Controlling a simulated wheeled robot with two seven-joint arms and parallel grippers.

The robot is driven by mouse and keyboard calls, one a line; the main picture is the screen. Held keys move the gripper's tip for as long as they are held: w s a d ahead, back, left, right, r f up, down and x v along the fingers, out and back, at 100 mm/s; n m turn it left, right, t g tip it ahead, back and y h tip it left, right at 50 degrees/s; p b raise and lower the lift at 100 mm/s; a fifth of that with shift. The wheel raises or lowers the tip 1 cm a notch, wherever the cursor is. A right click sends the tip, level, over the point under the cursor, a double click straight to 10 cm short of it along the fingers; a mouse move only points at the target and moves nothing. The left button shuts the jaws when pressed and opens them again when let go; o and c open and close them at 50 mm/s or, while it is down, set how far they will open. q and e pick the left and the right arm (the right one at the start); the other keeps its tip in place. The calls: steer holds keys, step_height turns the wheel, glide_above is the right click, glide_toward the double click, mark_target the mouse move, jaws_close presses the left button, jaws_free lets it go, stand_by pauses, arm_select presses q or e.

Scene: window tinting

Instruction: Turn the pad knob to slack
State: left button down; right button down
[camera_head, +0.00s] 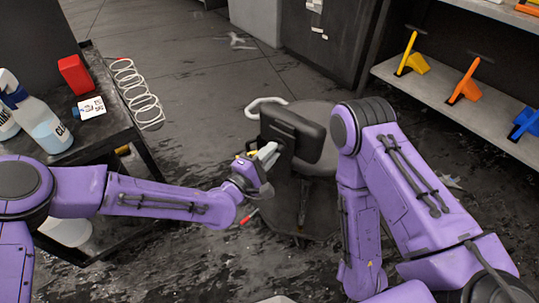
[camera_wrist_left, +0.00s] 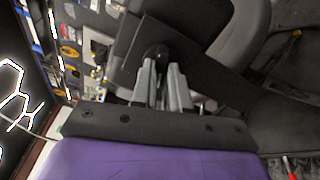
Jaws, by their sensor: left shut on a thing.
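The black pad (camera_head: 297,134) stands upright above a grey, rounded seat (camera_head: 318,166) in the middle of the head view. In the left wrist view the pad's dark bracket (camera_wrist_left: 205,50) crosses the picture, with the round black knob (camera_wrist_left: 156,50) on it. My left gripper (camera_head: 268,152) reaches the pad's left side. In the left wrist view its grey fingers (camera_wrist_left: 162,70) are closed on the knob, which they partly hide. My right arm bends down just right of the pad, and its gripper does not show.
A shelf (camera_head: 440,95) at the right holds yellow, orange and blue tools. The wet, dark floor is fairly open beyond the seat.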

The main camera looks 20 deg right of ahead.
arm_select(q)
steer(key=shift+f+n+b, duration=0.1)
steer(key=shift+n+b, duration=0.65)
steer(key=shift+n, duration=1.45)
steer(key=c, duration=1.1)
jaws_free()
steer(key=v, duration=1)
steer(key=shift+s+a+p, duration=0.2)
steer(key=shift+a+p, duration=0.05)
steer(key=shift+p, duration=0.15)
